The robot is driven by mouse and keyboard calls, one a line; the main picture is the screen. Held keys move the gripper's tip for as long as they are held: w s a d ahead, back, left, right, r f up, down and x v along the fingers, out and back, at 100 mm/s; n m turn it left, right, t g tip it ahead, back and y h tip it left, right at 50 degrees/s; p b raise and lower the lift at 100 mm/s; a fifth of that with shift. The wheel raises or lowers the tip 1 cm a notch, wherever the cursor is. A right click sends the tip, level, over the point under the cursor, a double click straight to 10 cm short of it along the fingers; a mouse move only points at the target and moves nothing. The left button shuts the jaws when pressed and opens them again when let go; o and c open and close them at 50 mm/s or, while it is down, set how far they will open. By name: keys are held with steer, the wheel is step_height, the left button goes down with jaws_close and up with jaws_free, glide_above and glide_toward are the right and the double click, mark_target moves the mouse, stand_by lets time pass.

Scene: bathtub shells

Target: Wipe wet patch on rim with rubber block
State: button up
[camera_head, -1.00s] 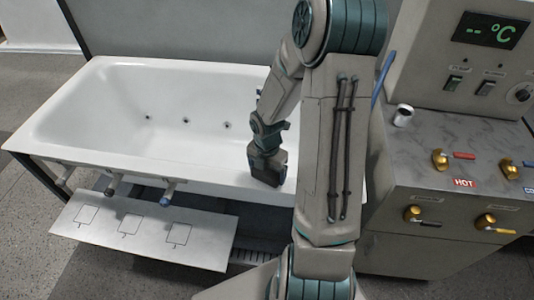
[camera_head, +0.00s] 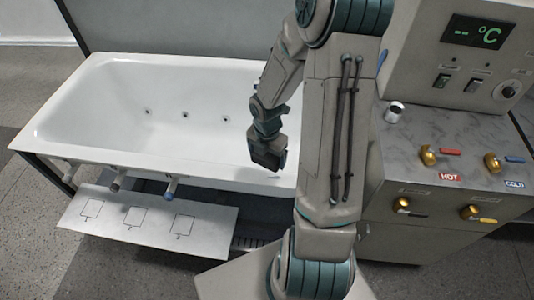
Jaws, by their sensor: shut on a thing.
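The white bathtub (camera_head: 110,140) stands at the left, with its front rim (camera_head: 200,172) facing me. My gripper (camera_head: 267,164) points down over the right part of this rim. It is shut on the rubber block, which I can hardly tell apart from the dark gripper end at this size. A faint bluish mark, perhaps the wet patch (camera_head: 275,177), shows on the rim just below and right of the gripper. I cannot tell whether the block touches the rim. My arm hides the tub's right end.
A white board with several marked squares (camera_head: 150,222) juts out below the tub's front, under several short pipe fittings (camera_head: 172,187). A grey control console (camera_head: 440,150) with gold taps (camera_head: 428,155) and a small metal cup (camera_head: 394,112) stands at the right.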

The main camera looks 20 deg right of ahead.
steer(key=shift+f, duration=0.15)
steer(key=shift+f+b, duration=0.15)
steer(key=shift+b, duration=0.55)
steer(key=shift+d+b, duration=0.1)
steer(key=shift+b, duration=0.75)
steer(key=shift+f+b, duration=0.1)
steer(key=shift+b, duration=0.25)
